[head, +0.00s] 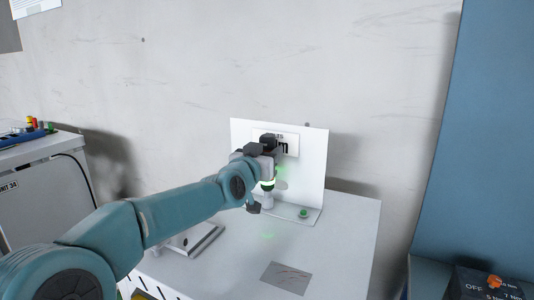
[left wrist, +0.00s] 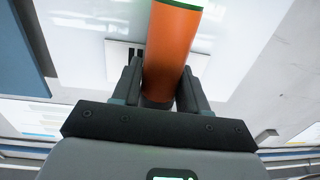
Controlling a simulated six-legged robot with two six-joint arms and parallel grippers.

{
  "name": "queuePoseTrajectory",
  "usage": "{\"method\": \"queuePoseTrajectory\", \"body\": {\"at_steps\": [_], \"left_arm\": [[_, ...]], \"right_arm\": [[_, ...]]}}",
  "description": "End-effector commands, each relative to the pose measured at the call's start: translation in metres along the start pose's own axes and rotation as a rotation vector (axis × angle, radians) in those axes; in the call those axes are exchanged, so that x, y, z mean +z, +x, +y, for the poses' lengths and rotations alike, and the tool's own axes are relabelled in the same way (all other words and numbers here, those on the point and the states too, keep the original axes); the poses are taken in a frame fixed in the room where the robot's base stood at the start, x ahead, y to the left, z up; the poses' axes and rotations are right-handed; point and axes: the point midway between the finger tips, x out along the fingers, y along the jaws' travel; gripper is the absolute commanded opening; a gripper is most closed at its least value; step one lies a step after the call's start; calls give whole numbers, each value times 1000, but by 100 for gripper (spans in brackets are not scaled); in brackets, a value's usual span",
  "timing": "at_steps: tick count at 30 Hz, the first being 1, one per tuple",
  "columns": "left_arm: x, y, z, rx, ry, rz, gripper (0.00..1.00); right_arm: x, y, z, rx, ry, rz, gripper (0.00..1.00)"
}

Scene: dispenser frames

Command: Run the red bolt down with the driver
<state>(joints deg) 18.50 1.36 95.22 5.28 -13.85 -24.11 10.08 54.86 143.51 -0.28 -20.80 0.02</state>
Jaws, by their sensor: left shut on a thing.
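My left gripper (head: 266,160) is in front of a white upright panel (head: 310,160) with a white base plate. In the left wrist view its fingers are shut on an orange cylinder with a green band at its end, which looks like the driver (left wrist: 170,50). In the head view my gripper hides most of the driver, and a green glow shows just below. A pale post shows under the gripper. I cannot make out the red bolt; it may be hidden. A green round piece (head: 304,213) sits on the base plate to the right. My right gripper is not in view.
The panel stands on a white table (head: 345,235) with a grey plate (head: 286,278) near the front. A dark box with an orange knob and Nm markings (head: 490,285) is at lower right. A cabinet at left carries a blue tray (head: 25,136) with coloured pieces.

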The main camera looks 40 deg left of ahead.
Motion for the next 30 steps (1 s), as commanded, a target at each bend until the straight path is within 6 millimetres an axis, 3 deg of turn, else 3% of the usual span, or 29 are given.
{"method": "queuePoseTrajectory", "body": {"at_steps": [5,30], "left_arm": [[2,1,1,2,0,-10,1],[-52,0,0,0,0,0,1]], "right_arm": [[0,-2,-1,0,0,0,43],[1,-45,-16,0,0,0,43]]}}
